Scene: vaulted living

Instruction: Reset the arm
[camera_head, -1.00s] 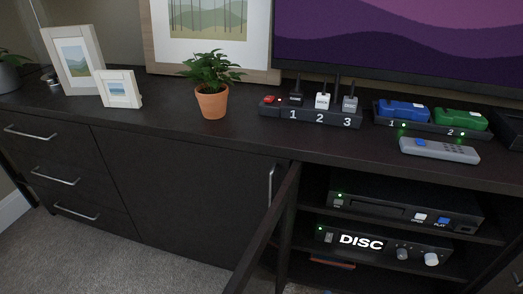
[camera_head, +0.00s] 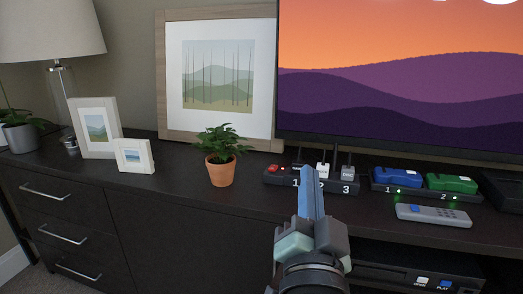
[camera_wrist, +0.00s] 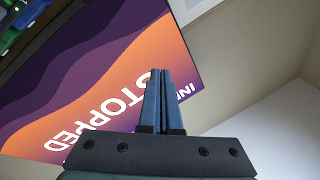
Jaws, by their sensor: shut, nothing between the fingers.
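My gripper (camera_head: 311,190) shows in the head view at the lower middle, its blue fingers pointing up in front of the cabinet top. In the wrist view the fingers (camera_wrist: 162,100) lie side by side, shut and empty. In the head view the gripper overlaps part of the numbered power strip (camera_head: 275,177) and hides part of the cabinet front and the shelf below. I cannot tell the exact gap between the fingers and the cabinet (camera_head: 150,208).
A potted plant (camera_head: 220,172), picture frames (camera_head: 134,155), a blue battery (camera_head: 398,177), a green battery (camera_head: 450,183) and a grey remote (camera_head: 433,215) stand on the cabinet. A screen (camera_head: 400,90) is behind. A black device (camera_head: 400,280) sits on the shelf.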

